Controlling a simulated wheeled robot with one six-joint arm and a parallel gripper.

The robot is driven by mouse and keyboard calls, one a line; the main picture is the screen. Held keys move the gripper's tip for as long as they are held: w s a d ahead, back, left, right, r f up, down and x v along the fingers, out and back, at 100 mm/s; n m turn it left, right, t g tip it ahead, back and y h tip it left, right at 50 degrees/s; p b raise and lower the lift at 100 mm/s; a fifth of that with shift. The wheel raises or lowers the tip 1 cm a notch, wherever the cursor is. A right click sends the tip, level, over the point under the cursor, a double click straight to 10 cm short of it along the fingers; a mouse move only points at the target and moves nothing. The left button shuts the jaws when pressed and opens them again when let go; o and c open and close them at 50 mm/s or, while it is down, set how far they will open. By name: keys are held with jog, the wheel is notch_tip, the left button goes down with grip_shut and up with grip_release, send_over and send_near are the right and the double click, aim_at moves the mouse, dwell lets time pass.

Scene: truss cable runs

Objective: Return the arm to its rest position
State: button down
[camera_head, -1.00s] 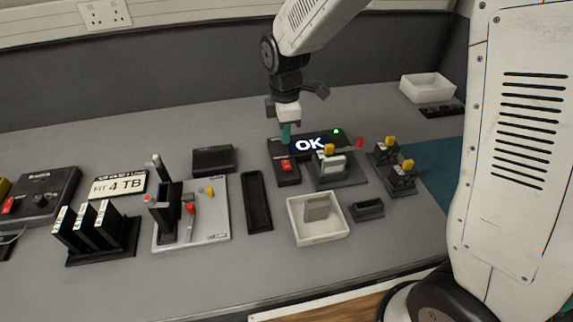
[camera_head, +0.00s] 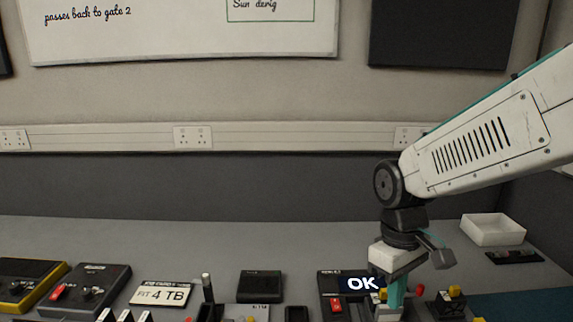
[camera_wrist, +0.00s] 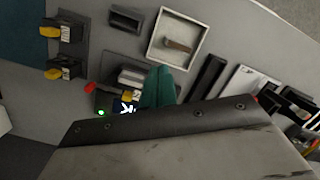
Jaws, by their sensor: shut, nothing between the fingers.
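My gripper (camera_head: 395,298) hangs fingers down from my white arm at the right of the head view, in front of the black unit with the lit OK display (camera_head: 362,284). Its teal fingers are shut with nothing between them. In the wrist view the teal fingers (camera_wrist: 158,88) point over the bench, and the OK unit (camera_wrist: 122,107) with its green light is partly hidden behind my gripper. I cannot tell from these views how far the fingertips are above the bench.
A white tray (camera_wrist: 160,50) holds a small brown-grey block. An empty white bin (camera_head: 493,230) stands back right. A "FIT 4 TB" sign (camera_head: 160,293), a black box (camera_head: 259,286) and a yellow-edged device (camera_head: 27,283) line the bench. The back strip of bench is clear.

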jog(key=s+d+r+m+t, duration=0.1)
jog(key=s+d+r+m, duration=0.2)
jog(key=s, duration=0.4)
jog(key=s+d+r+m+t, duration=0.2)
jog(key=s+d+r+m, duration=0.1)
jog(key=s, duration=0.4)
jog(key=shift+d+r+m, duration=0.3)
jog(key=shift+d+r, duration=0.2)
jog(key=shift+r, duration=0.5)
